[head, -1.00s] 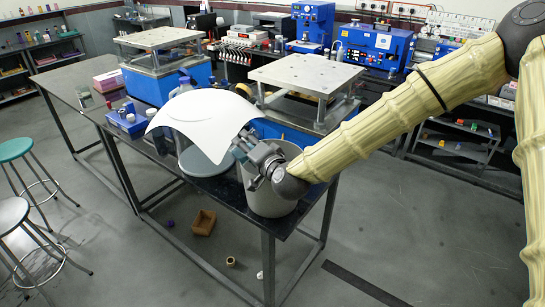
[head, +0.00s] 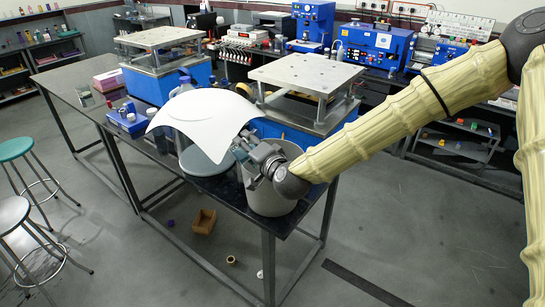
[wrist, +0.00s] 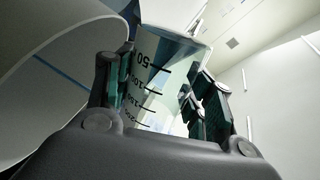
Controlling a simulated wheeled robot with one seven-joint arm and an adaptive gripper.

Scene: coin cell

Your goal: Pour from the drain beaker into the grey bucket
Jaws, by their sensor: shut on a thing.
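My gripper (head: 245,152) is shut on a clear beaker (wrist: 155,85), which stands between its two fingers in the wrist view. The beaker has dark graduation marks, and its numbers appear upside down there. In the head view the beaker is mostly hidden by my gripper and a white curved sheet, so its exact tilt and contents cannot be told. The grey bucket (head: 268,202) stands at the table's near corner, below and partly behind my wrist. Its inside is mostly hidden.
The white curved sheet (head: 200,118) lies close to my gripper's left, above a grey round disc (head: 203,162). A metal-topped blue press (head: 305,75) stands behind the bucket. A blue box (head: 127,122) and bottles stand farther left on the dark table.

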